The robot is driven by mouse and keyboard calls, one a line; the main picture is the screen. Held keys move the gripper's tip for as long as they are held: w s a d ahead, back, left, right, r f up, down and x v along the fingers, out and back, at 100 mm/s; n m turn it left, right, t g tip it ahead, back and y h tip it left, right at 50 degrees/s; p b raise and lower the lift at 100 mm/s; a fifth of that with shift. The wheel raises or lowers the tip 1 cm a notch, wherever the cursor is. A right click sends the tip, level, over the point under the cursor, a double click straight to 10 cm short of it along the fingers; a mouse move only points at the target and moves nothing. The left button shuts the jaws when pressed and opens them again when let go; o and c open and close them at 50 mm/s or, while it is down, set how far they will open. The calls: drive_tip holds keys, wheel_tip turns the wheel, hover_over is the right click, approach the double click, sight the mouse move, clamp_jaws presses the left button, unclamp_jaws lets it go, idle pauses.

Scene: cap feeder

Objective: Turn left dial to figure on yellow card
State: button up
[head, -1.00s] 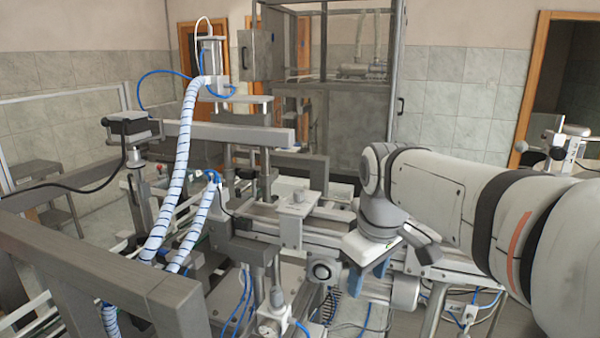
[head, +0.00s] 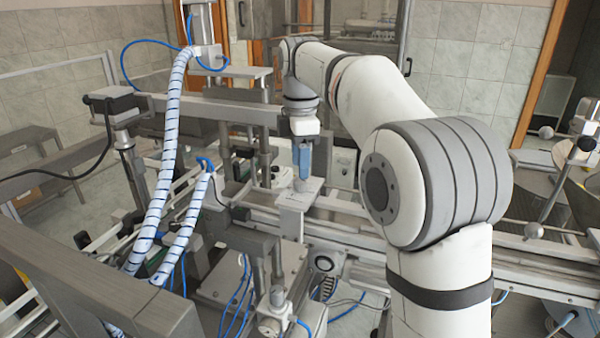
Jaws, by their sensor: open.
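My gripper (head: 303,174) points straight down in the middle of the head view, its blue fingers seen nearly edge-on. It is open, and no object shows between its fingers. Its tips are just above or in front of a light grey bracket plate (head: 293,199) with a small pale piece on top; I cannot tell whether they touch. A pale box (head: 343,168) with small dark round spots stands behind, partly hidden by my gripper and arm. Whether these spots are dials is too small to tell. I cannot make out the left dial or a yellow card.
A grey conveyor rail (head: 345,232) runs across below the gripper. A thick grey beam (head: 205,108) lies left of my wrist. White spiral-wrapped hoses (head: 170,150) and a heavy frame (head: 90,265) fill the left. A metal cabinet (head: 365,35) stands behind.

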sight(300, 184)
drive_tip(key=shift+f, duration=1.95)
drive_tip(key=shift+c, duration=0.6)
drive_tip(key=c, duration=0.9)
